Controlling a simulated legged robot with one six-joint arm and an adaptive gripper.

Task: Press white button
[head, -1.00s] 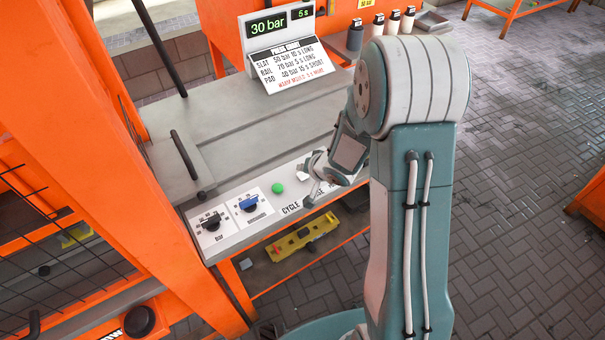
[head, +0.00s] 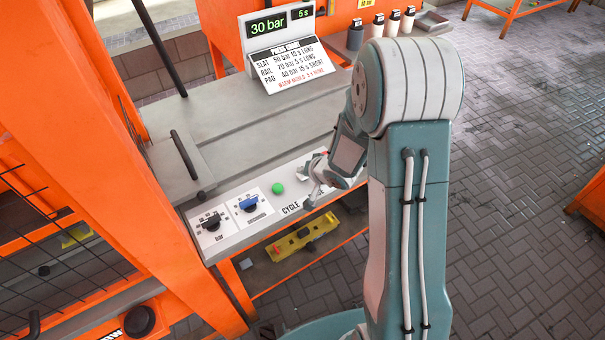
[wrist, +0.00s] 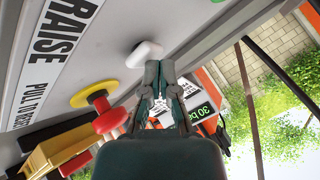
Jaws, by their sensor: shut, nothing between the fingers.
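The white button (wrist: 145,54) shows in the wrist view as a pale rounded cap on the grey panel face, just past my fingertips. My gripper (wrist: 160,66) is shut and empty, its two fingers side by side. The tips overlap the button's lower right edge in the picture; I cannot tell whether they touch it. In the head view my gripper (head: 314,188) is at the front control panel, right of the green button (head: 277,188). My arm hides the panel's right part there, and I cannot make out the white button in that view.
A red mushroom button (wrist: 108,118) on a yellow base sits near the gripper, beside the "RAISE" lettering. The black knob (head: 211,222) and blue knob (head: 249,203) are at the panel's left. A yellow tool (head: 303,237) lies on the shelf below. An orange post (head: 110,150) stands left.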

